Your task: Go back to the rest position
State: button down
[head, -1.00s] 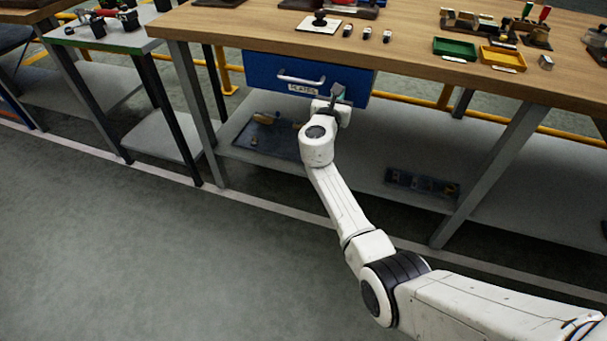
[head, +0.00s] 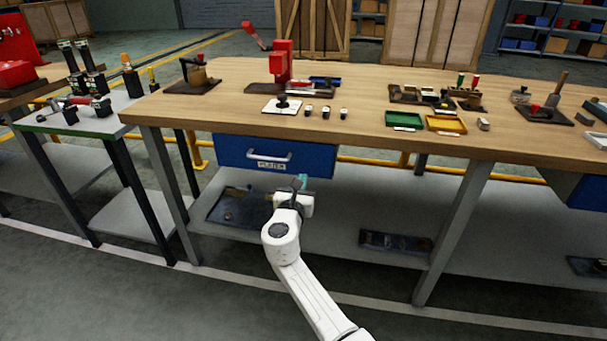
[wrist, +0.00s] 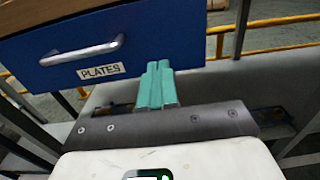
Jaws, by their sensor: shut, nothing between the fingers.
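My gripper (head: 301,182) is in front of the right part of the blue drawer (head: 315,160), at about its lower edge. In the wrist view the green fingers (wrist: 156,85) are together with nothing between them. The drawer, labelled PLATES, shows again in the wrist view (wrist: 150,35), to the left of and above the fingers. Its silver handle (wrist: 85,52) is left of my gripper and free of it. The drawer front looks shut under the bench top. My white arm reaches up from the bottom of the head view.
The wooden bench (head: 230,120) carries a red press (head: 282,65), a green tray (head: 403,121), a yellow tray (head: 446,125) and small parts. A grey lower shelf (head: 330,218) lies beneath. A side table (head: 75,122) stands left. The floor in front is clear.

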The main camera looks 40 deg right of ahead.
jog(key=p+v, duration=0.1)
jog(key=v, duration=0.6)
jog(key=shift+a, duration=0.15)
jog(key=s+f+m+g+y, duration=0.2)
jog(key=s+f+m+g, duration=0.15)
jog(key=s+m, duration=0.35)
jog(key=s+a+f+m+g+y, duration=0.1)
jog(key=s+f+m+g+y, duration=0.15)
jog(key=s+f+m, duration=0.55)
jog(key=s+f+m+g+y, duration=0.2)
jog(key=s+m+y, duration=0.15)
jog(key=s, duration=0.65)
jog(key=s+a+f+m+g+y, duration=0.1)
jog(key=s+a+m+y, duration=0.55)
jog(key=s+a, duration=0.55)
notch_tip(320, 180, up, 15)
jog(key=p, duration=1.5)
jog(key=shift+s+d+m+g, duration=0.3)
jog(key=shift+s+d, duration=0.05)
jog(key=shift+s, duration=0.05)
